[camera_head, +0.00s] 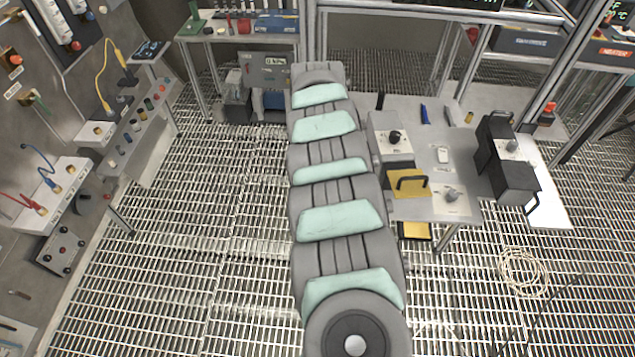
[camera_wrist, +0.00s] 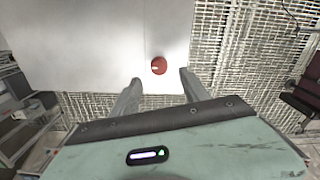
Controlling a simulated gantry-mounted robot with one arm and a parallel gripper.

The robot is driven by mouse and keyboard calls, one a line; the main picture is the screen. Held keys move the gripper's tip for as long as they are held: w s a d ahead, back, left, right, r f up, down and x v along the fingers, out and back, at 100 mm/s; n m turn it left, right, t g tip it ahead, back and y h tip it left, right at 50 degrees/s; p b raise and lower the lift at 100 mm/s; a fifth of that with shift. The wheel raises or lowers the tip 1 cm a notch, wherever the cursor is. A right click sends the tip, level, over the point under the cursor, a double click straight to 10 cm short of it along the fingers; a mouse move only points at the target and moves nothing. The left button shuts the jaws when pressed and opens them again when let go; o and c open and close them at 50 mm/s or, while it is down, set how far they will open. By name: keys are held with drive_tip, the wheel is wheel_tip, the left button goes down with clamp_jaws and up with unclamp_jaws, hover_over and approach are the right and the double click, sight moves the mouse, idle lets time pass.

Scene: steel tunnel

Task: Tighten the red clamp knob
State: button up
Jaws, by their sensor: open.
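The red clamp knob (camera_wrist: 159,66) shows in the wrist view as a small round red disc with a white mark at its lower left. It stands out against a plain pale surface (camera_wrist: 95,45), near that surface's right edge. My gripper (camera_wrist: 160,84) is open, with one grey finger on each side below the knob in the picture. The knob appears just beyond the fingertips, between their lines, and nothing is held. How far the knob is from the fingers in depth I cannot tell. In the head view my arm hides the gripper, and I cannot pick out the knob there.
In the head view a work table (camera_head: 455,145) with boxes and a yellow part (camera_head: 408,184) stands right of my arm. A wall panel (camera_head: 45,130) with cables is at left. A coiled cable (camera_head: 523,270) lies on the floor grating. Open grating lies left of my arm.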

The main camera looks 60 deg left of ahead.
wheel_tip(320, 180, down, 5)
drive_tip(key=shift+s+r+p, duration=0.1)
drive_tip(key=shift+r+p, duration=0.1)
drive_tip(key=shift+p, duration=0.1)
drive_tip(key=shift+f, duration=0.7)
drive_tip(key=shift+c, duration=0.2)
clamp_jaws()
